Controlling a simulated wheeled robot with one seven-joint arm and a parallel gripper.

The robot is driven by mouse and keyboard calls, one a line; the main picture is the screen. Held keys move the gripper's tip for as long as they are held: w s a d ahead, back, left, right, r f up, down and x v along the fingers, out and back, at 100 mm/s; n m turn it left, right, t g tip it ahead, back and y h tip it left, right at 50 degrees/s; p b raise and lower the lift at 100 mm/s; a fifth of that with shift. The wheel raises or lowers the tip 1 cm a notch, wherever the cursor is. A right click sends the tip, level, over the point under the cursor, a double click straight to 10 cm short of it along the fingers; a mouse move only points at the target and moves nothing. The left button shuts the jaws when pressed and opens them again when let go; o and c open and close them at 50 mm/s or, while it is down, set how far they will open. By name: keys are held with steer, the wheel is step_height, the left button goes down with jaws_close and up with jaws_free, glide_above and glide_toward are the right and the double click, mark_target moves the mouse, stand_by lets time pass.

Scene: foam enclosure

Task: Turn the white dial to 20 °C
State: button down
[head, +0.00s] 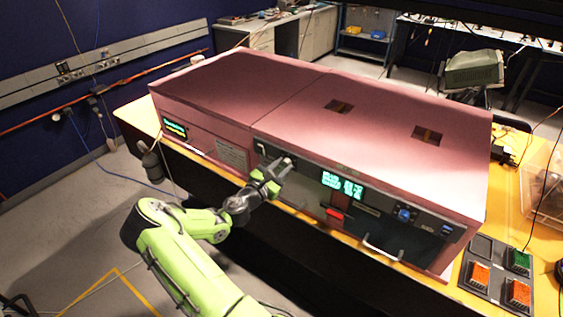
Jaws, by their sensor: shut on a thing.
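The pink foam enclosure (230,85) stands on a yellow-topped bench, with a dark control panel along its front. My gripper (280,168) is at the left part of this panel, shut on the white dial (287,161). The fingers hide most of the dial, so its pointer and scale cannot be read. A lit display (341,185) with green text is to the right of my gripper. Its text is too small to read.
A red handle (334,213), a blue knob (404,214) and a pale bar handle (382,249) are farther right on the front. A tray with orange and green blocks (481,275) lies at the right. A small lit screen (175,129) is at the left.

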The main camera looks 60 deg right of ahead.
steer(key=shift+f+n+p, duration=0.15)
steer(key=shift+n+p, duration=0.2)
steer(key=shift+n, duration=0.35)
steer(key=c, duration=0.8)
jaws_free()
steer(key=shift+c, duration=0.2)
steer(key=shift+a, duration=0.1)
steer(key=w+a+b, duration=0.2)
steer(key=a, duration=1.3)
steer(key=shift+w+a, duration=0.2)
steer(key=shift+a, duration=0.05)
